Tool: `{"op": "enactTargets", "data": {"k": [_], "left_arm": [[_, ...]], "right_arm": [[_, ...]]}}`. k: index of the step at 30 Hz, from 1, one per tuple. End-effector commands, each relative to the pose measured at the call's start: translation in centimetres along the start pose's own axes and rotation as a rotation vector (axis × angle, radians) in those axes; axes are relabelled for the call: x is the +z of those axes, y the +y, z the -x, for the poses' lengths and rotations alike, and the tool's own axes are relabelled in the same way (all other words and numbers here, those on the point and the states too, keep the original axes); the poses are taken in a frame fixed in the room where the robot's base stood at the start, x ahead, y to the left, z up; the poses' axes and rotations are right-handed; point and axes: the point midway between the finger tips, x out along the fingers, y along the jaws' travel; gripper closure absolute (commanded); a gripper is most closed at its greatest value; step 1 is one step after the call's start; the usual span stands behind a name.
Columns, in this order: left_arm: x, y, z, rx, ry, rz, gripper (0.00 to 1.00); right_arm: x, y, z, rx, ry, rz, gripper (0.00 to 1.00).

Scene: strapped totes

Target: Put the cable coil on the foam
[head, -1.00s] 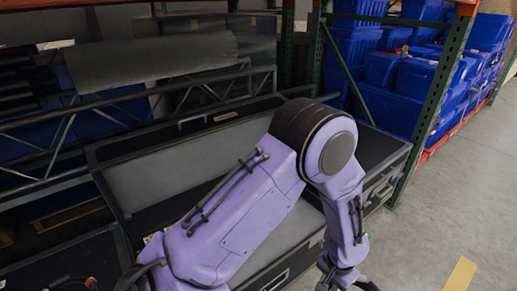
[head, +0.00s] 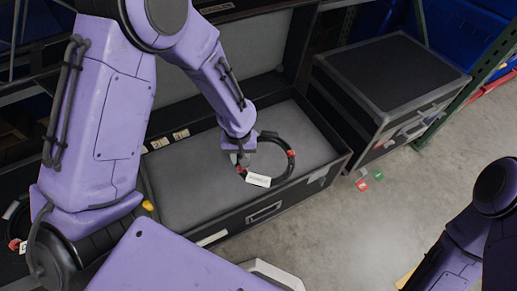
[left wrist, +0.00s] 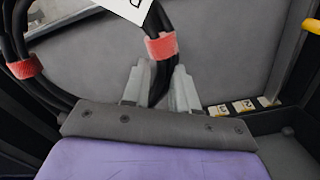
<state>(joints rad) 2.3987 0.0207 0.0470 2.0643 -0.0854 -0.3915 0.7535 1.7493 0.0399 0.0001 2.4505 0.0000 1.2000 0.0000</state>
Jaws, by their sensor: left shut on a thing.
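The cable coil (head: 291,166) is a black loop with red straps and a white tag. My left gripper (head: 240,155) is shut on the coil's left side, over the right part of the grey foam (head: 195,180) in the open black case. In the left wrist view, the coil (left wrist: 161,82) passes between the fingertips of the gripper (left wrist: 160,88), with grey foam (left wrist: 225,65) behind. I cannot tell whether the coil touches the foam. My right arm shows at the right edge, but its gripper is out of view.
A closed black case (head: 390,75) stands right of the open case. Small red and green items (head: 363,185) lie on the floor between them and the right arm. Small labelled blocks (head: 160,143) sit along the foam's left edge. Another dark cable with red (head: 14,243) shows at far left.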

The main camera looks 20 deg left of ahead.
Motion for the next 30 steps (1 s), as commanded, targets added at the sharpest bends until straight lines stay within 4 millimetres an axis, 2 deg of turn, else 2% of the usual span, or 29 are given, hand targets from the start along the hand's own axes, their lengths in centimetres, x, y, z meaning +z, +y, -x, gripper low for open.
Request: {"op": "enactTargets", "data": {"k": [1, 3, 7, 12, 14, 23, 24, 27, 30], "left_arm": [[0.1, -1.2, -4.3, 0.002, 0.001, 0.125, 1.00], [0.4, -2.9, -6.3, 0.002, 0.000, 0.311, 1.00], [1.1, -5.0, -8.9, 0.007, -0.004, 0.588, 1.00], [1.3, -5.8, -9.9, 0.011, -0.009, 0.754, 1.00], [0.8, -5.3, -10.3, 0.010, -0.010, 0.767, 1.00], [-5.4, 0.7, -14.3, 0.011, -0.010, 0.765, 1.00], [-5.9, 1.1, -15.5, 0.008, -0.012, 0.763, 1.00], [-7.1, 2.4, -17.4, 0.010, -0.012, 0.764, 1.00], [-7.9, 3.1, -18.4, 0.010, -0.010, 0.763, 1.00]], "right_arm": [[1.9, -0.4, -4.5, 0.001, -0.001, 0.000, 0.57], [2.9, -0.6, -7.1, 0.001, 0.000, 0.000, 0.57], [4.2, -0.9, -10.3, 0.000, 0.000, 0.000, 0.57], [4.8, -1.1, -11.7, 0.000, 0.001, 0.000, 0.57], [4.9, -1.1, -11.9, -0.001, 0.001, 0.000, 0.57], [5.8, -1.3, -14.1, -0.001, 0.001, 0.000, 0.57], [5.9, -1.4, -14.6, -0.001, 0.001, 0.000, 0.57], [6.2, -1.4, -15.2, -0.001, 0.001, 0.000, 0.57], [6.3, -1.4, -15.5, -0.001, 0.001, 0.000, 0.57]]}}
